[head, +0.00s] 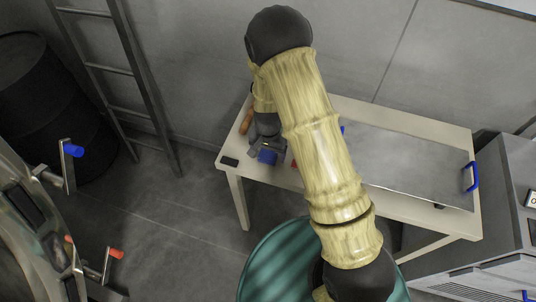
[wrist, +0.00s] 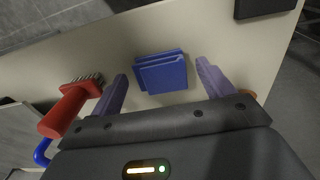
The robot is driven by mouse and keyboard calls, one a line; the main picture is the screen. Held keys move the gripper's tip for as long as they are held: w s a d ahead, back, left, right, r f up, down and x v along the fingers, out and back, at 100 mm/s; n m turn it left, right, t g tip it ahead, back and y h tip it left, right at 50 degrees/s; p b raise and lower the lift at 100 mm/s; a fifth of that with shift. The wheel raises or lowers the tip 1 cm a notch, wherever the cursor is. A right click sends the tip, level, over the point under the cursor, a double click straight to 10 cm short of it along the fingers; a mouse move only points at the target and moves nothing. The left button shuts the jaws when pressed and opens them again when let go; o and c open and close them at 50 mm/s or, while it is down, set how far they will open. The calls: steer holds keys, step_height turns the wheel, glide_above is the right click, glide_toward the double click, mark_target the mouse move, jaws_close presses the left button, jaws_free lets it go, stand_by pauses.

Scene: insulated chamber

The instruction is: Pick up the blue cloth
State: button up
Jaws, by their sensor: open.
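The blue cloth (wrist: 162,73) is a folded square lying on the pale table. In the wrist view it sits between and just beyond my two fingertips, with bare table visible around it. My gripper (wrist: 160,84) is open, with one purple-grey finger to each side of the cloth, and nothing is held. I cannot tell the exact height of the fingers above the table.
A red-handled brush (wrist: 68,108) lies just left of my left finger in the wrist view. A dark flat object (head: 230,162) lies near the table's left corner. A metal sheet with blue handles (head: 405,165) covers the right of the table (head: 440,130). A green drum (head: 270,262) stands in front.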

steer(key=shift+f, duration=0.45)
steer(key=shift+c, duration=0.4)
steer(key=c, duration=0.7)
steer(key=shift+c, duration=1.4)
steer(key=shift+a, duration=0.15)
